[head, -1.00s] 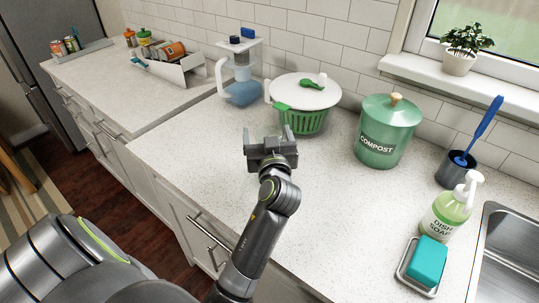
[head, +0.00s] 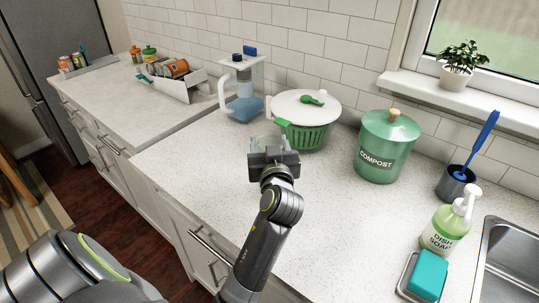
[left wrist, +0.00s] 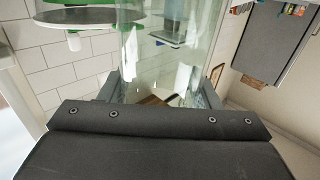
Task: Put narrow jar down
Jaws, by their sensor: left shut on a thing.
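My left gripper (head: 273,150) is over the light countertop (head: 205,165), in front of the salad spinner, with its fingers pointing away from me. It is shut on the narrow jar (left wrist: 150,75), which is clear glass and fills the space between the fingers in the left wrist view. In the head view the jar is very faint against the counter and mostly hidden behind the gripper. I cannot tell whether its base touches the counter. My right gripper is not in view.
A green and white salad spinner (head: 310,138) and a blue-based pitcher (head: 246,105) stand just behind the gripper. A green compost bin (head: 386,148), soap bottle (head: 448,228) and sink (head: 505,260) are to the right. The counter left of the gripper is clear.

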